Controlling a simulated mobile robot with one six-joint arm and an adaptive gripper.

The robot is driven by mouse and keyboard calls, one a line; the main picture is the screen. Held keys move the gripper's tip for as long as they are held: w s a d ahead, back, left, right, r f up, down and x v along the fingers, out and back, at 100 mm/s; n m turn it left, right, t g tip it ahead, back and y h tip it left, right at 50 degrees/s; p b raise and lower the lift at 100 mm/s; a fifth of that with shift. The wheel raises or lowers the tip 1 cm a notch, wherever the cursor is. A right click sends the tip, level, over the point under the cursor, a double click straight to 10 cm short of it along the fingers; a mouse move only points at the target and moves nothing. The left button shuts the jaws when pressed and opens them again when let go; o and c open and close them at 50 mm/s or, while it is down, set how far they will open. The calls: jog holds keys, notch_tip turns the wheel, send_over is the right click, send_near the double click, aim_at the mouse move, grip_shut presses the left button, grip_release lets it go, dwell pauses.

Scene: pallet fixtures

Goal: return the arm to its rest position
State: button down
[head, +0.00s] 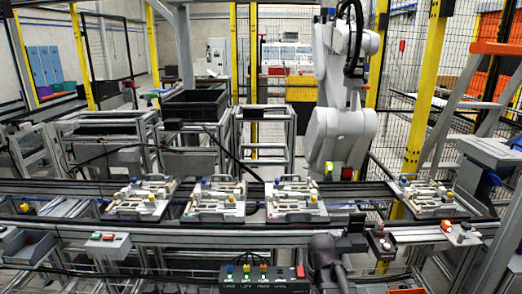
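A dark grey part of my arm rises from the bottom edge, right of centre, in the head view. A dark shape beside its top, at the front rail, may be my gripper (352,240). It is small and dark, and its fingers cannot be made out, so I cannot tell whether it is open or shut. No held object can be made out. The arm end is in front of the conveyor, below and right of the third pallet fixture (293,213).
Other pallet fixtures (215,211) stand along the conveyor (60,228), one far right (430,210). A button box (265,284) is left of my arm; a red-button box (380,243) is close on its right. A white industrial robot (338,130) stands behind the conveyor.

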jog(key=s+m, duration=0.2)
jog(key=s, duration=0.1)
jog(key=s+m, duration=0.2)
jog(key=shift+s, duration=0.4)
